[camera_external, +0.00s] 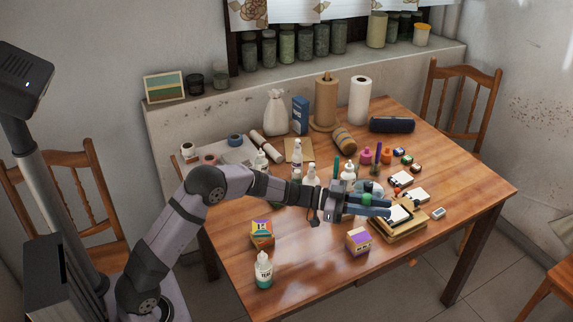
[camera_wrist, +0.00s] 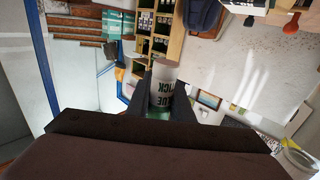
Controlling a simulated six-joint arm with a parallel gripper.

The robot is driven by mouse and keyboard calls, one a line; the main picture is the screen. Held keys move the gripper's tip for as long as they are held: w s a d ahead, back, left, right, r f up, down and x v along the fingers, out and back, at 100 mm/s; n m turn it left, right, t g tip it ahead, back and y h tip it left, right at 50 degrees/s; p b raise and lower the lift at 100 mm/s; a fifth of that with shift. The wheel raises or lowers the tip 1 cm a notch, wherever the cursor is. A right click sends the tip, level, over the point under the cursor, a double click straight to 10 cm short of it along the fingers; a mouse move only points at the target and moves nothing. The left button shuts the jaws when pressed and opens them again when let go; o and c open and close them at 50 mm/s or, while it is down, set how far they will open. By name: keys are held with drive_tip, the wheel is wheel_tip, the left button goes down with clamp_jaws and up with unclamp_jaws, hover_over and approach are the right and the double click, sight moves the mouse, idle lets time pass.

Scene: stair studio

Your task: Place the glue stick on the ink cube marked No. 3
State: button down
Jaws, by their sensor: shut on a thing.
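My gripper (camera_external: 378,205) reaches horizontally over the right front of the table and is shut on the glue stick. In the wrist view the white glue stick (camera_wrist: 162,90) with dark lettering stands between the two fingers. In the external view only a small green part of it (camera_external: 367,199) shows at the fingers. Two small box-like cubes stand on the table: an orange, yellow and purple one (camera_external: 262,234) at the front left, and a purple and cream one (camera_external: 358,242) in front of my gripper. Their numbers are too small to read.
A teal-labelled bottle (camera_external: 263,272) stands at the front left edge. A wooden block or tray (camera_external: 405,228) lies just right of and below the gripper. Several bottles and jars crowd the table behind the arm. The front right tabletop (camera_external: 465,205) is mostly clear.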

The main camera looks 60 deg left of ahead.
wheel_tip(320, 180, down, 7)
drive_tip(key=shift+f, duration=0.15)
idle(0.5)
drive_tip(key=shift+f, duration=0.2)
drive_tip(key=c, duration=1.6)
unclamp_jaws()
drive_tip(key=shift+o, duration=0.2)
drive_tip(key=shift+r, duration=0.1)
drive_tip(key=shift+s+a, duration=0.25)
drive_tip(key=v, duration=0.7)
drive_tip(key=shift+b, duration=0.35)
